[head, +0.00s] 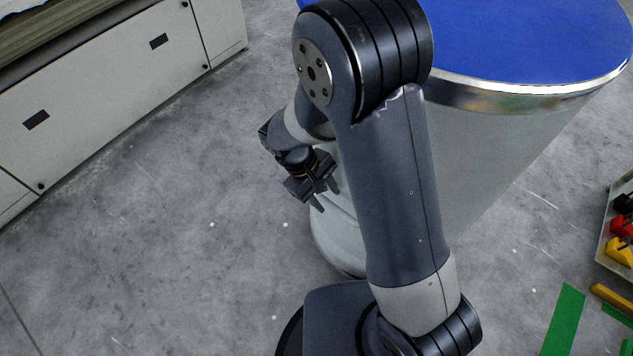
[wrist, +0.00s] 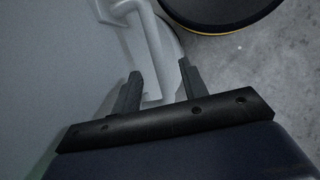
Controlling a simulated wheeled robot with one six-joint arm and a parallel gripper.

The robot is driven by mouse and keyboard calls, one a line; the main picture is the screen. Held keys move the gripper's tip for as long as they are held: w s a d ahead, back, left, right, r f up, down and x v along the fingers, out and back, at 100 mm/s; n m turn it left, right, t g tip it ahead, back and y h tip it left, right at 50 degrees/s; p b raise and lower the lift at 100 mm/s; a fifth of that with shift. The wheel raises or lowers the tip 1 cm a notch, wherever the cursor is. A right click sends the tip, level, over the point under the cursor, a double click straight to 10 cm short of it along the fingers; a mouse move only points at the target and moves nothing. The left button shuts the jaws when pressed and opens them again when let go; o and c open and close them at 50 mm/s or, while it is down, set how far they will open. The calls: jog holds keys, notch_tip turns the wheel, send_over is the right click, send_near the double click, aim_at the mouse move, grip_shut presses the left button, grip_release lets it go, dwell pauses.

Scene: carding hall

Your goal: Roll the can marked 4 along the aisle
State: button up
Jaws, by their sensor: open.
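A large can (head: 475,165) stands on the floor right of centre in the head view, with a pale grey wall, a shiny metal rim and a blue top. No number shows on the part in view, so I cannot tell whether it is the can marked 4. My arm hides its left side. My gripper (head: 328,198) is low beside the can's left side, pointing down, open. In the wrist view, my gripper (wrist: 160,84) has its fingers apart, with a pale grey bar or handle (wrist: 152,40) between and beyond them. I cannot tell whether they touch it.
A pale machine cabinet (head: 110,95) runs along the upper left. The grey concrete floor (head: 150,240) between it and the can is clear. At the right edge are a tray (head: 603,240) with red and yellow items and green floor tape (head: 564,322). A dark yellow-edged disc (wrist: 225,10) shows in the wrist view.

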aim_at(331, 204)
jog(key=shift+x, duration=1.65)
jog(key=shift+c, duration=0.3)
grip_shut()
